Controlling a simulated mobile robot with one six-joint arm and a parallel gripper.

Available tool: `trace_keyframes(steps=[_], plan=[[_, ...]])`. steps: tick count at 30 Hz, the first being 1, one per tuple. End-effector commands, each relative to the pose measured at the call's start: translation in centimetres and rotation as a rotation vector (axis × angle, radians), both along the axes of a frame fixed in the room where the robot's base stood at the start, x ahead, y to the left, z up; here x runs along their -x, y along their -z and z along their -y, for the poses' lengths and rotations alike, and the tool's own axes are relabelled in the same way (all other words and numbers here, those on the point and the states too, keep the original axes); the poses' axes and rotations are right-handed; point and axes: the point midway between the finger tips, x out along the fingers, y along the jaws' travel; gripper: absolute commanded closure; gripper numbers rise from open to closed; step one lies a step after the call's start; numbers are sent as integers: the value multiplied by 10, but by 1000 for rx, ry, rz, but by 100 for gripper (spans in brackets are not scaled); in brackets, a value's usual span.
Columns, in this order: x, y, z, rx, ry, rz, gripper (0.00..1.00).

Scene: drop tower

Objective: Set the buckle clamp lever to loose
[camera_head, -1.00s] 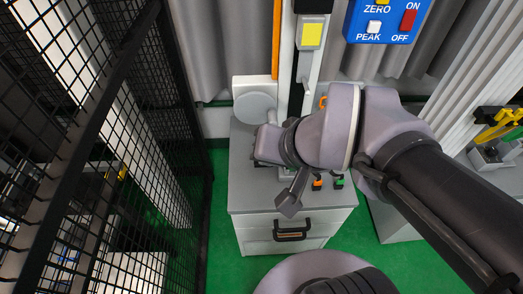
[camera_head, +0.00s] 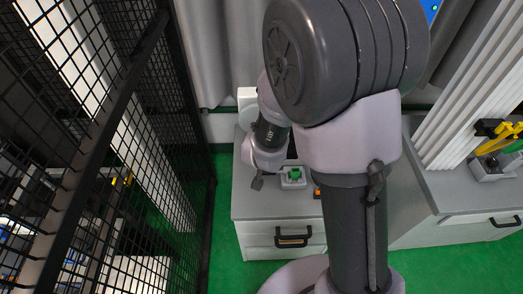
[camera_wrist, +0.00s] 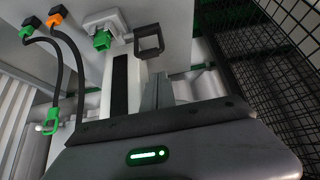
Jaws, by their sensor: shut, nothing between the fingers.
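No part in view can be surely named as the buckle clamp lever, and its setting cannot be told. A pale grey fixture with a green piece (camera_head: 294,174) sits on the grey cabinet top; the green piece also shows in the wrist view (camera_wrist: 103,40). My gripper (camera_head: 257,183) is shut and empty, pointing down just left of this fixture and apart from it in the head view. A black squared loop (camera_wrist: 149,39) shows beside the fixture in the wrist view; I cannot tell what it belongs to. My arm hides much of the cabinet's right side and the tower.
A black mesh fence (camera_head: 140,120) stands close on the left. The cabinet (camera_head: 245,205) has a black drawer handle (camera_head: 293,238). Cabled orange (camera_wrist: 53,17) and green (camera_wrist: 26,31) plugs sit beside the fixture. A yellow-and-black device (camera_head: 497,130) stands on the right bench (camera_head: 450,190).

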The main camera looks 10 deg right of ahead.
Motion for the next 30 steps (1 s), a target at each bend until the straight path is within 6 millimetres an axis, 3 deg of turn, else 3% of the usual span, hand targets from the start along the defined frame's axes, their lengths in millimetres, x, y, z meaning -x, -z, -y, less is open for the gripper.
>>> trace_keyframes(steps=[7,13,30], plan=[[-26,44,5,0,1,-3,100],[-46,70,9,-1,1,-2,100],[-54,78,10,0,0,2,100]])
